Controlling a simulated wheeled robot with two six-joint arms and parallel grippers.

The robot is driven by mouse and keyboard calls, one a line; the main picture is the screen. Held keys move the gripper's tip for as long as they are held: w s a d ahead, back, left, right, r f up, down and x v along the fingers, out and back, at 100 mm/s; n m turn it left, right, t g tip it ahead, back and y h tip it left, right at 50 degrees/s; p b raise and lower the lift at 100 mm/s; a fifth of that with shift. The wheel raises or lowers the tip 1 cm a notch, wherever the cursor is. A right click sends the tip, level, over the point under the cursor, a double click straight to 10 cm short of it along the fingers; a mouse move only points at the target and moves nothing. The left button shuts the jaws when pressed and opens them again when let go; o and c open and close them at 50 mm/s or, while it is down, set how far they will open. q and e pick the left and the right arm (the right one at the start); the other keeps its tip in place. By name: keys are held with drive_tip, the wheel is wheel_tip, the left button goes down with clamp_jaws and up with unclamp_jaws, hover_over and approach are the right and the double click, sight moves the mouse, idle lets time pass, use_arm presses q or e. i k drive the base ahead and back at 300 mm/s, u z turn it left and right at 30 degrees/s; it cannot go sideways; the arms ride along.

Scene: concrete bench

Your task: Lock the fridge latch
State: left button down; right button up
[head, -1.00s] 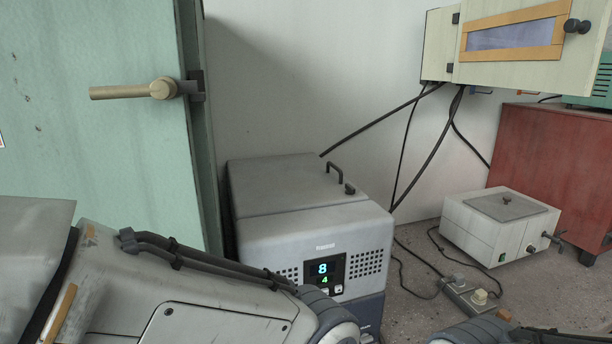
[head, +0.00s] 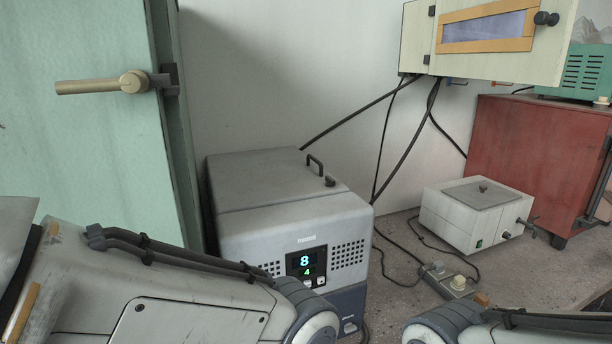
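A tall pale green fridge (head: 85,160) stands at the left in the head view. Its door carries a brass-coloured lever latch (head: 100,85), with the lever lying about level and pointing left from a round hub. The hub sits beside a dark bracket (head: 168,80) at the door's right edge. My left arm crosses the lower left and my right arm comes in at the lower right. Neither gripper shows in the frame. No part of my arms touches the latch in view.
A grey machine (head: 290,215) with a lit display stands right of the fridge. A white lidded box (head: 470,218), a power strip (head: 447,281) with cables and a red cabinet (head: 530,155) are further right. A cream wall cabinet (head: 480,45) hangs above.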

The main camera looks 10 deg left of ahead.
sight(330, 182)
drive_tip(key=z, duration=1.85)
drive_tip(key=i, duration=0.95)
drive_tip(key=u, duration=2.2)
